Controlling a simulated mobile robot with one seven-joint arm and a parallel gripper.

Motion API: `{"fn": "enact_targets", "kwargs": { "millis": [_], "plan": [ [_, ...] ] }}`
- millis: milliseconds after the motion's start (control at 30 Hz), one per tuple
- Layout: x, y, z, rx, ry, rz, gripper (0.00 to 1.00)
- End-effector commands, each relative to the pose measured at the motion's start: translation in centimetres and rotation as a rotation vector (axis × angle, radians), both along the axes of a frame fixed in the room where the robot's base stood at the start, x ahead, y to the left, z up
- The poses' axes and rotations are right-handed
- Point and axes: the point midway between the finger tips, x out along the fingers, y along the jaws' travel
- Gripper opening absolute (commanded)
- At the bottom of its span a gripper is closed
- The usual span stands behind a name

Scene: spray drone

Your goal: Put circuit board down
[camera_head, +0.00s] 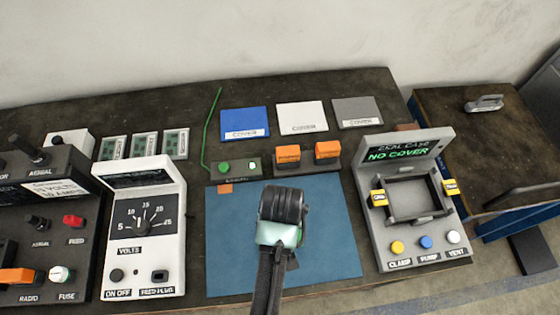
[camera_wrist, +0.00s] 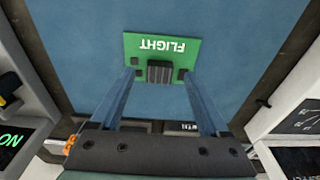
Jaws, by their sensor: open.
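The circuit board (camera_wrist: 162,48) is green with the white word FLIGHT, upside down in the wrist view, and a dark ribbed block on its near edge. It appears flat on the blue mat (camera_wrist: 232,42). My gripper (camera_wrist: 160,77) has its two blue fingers apart, one on each side of the dark block. I cannot tell whether either finger touches the block or board. In the head view my wrist is over the blue mat (camera_head: 330,250) and hides the board and fingertips.
Right of the mat stands a grey case fixture (camera_head: 378,232) reading NO COVER. A white voltage unit (camera_head: 140,190) stands left. Behind are orange-topped blocks (camera_head: 288,154), a green wire (camera_head: 207,135) and blue (camera_head: 245,121), white (camera_head: 301,116) and grey (camera_head: 357,111) covers.

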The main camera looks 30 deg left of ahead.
Motion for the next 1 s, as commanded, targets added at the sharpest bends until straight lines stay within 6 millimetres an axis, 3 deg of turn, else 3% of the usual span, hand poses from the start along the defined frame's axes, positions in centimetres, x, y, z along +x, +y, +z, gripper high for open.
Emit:
{"fn": "enact_targets", "kwargs": {
  "millis": [200,400,800,867,967,1000],
  "plan": [
    [-0.4,-0.3,5.0,0.002,-0.005,-0.001,0.79],
    [-0.7,-0.5,8.0,0.0,-0.002,0.0,0.79],
    [-0.7,-0.6,9.1,0.003,-0.007,-0.003,0.79],
    [0.2,-0.5,9.7,0.014,-0.041,-0.013,0.79],
    [4.0,-0.2,12.6,0.064,-0.196,-0.058,0.79],
    [6.2,-0.1,14.7,0.094,-0.29,-0.086,0.79]
  ]
}}
